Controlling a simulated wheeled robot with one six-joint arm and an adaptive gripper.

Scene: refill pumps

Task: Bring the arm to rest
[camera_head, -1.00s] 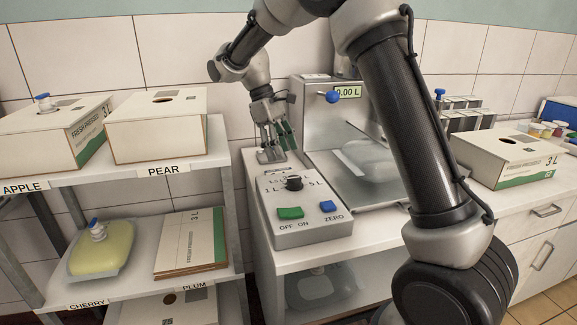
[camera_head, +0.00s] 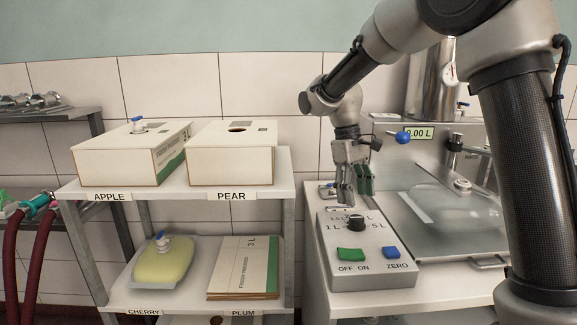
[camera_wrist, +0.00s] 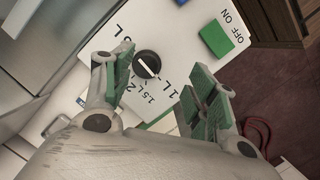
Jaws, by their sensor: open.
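My gripper (camera_head: 354,185) hangs fingers down just above the back of the grey control box (camera_head: 368,272), close to its black knob (camera_head: 356,223). The fingers with green pads are apart, with nothing held between them. In the wrist view the open fingers of my gripper (camera_wrist: 160,95) frame the knob (camera_wrist: 147,64) from a short distance. The knob's white mark points toward the lower part of the dial, near the 1 L and 1.5 L labels. The green OFF/ON switch (camera_head: 351,254) and the blue ZERO button (camera_head: 391,253) sit at the box's front.
A shelf rack (camera_head: 180,196) on the left holds the apple carton (camera_head: 130,155), the pear carton (camera_head: 232,154) and a yellow bag (camera_head: 163,262). Red hoses (camera_head: 45,255) hang at far left.

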